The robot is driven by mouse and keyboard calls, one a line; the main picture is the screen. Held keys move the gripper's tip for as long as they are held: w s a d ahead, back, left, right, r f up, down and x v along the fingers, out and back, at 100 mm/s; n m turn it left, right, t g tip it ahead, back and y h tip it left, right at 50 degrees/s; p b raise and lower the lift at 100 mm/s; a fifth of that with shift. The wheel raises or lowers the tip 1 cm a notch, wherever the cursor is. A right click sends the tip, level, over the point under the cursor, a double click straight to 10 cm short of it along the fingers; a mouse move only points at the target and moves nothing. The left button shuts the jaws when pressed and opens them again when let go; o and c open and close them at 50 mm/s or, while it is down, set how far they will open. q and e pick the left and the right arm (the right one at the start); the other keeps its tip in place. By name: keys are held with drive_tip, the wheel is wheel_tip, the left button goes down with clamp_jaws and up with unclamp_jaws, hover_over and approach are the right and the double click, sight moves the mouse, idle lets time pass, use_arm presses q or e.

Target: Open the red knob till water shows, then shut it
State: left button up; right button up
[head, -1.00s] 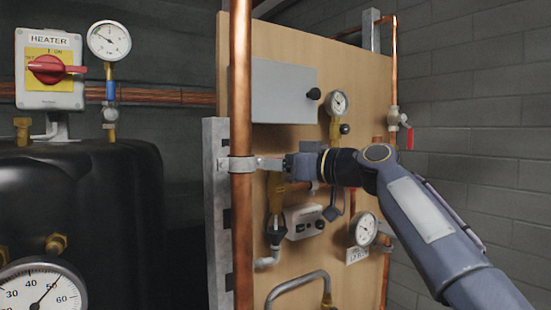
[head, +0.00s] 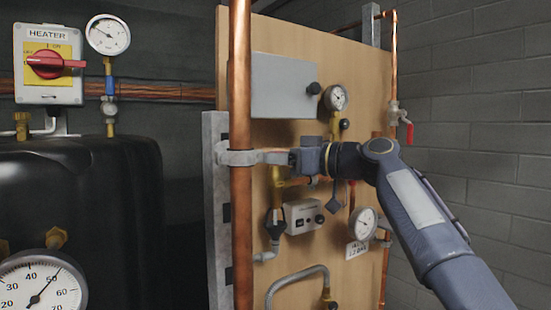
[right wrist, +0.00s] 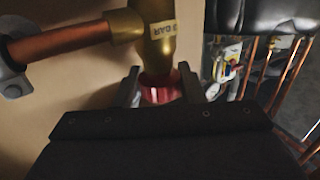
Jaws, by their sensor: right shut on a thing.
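The red knob (right wrist: 161,93) sits under the brass valve body (right wrist: 157,40), which has a "3 BAR" label. In the right wrist view it lies between the two dark fingers of my right gripper (right wrist: 160,84), which is shut on it. My left gripper is not in view. I see no water in either view.
A thick copper pipe (head: 241,100) stands just left of my right gripper. The wooden panel (head: 345,75) also carries a grey box (head: 285,88), a gauge (head: 335,98) and a small control box (head: 303,215). A black tank (head: 80,190) stands left.

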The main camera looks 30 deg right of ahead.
drive_tip(key=o, duration=1)
drive_tip(key=shift+c, duration=0.2)
drive_tip(key=b+v, duration=0.2)
drive_tip(key=v, duration=0.5)
drive_tip(key=shift+s+d, duration=0.25)
drive_tip(key=shift+s, duration=0.1)
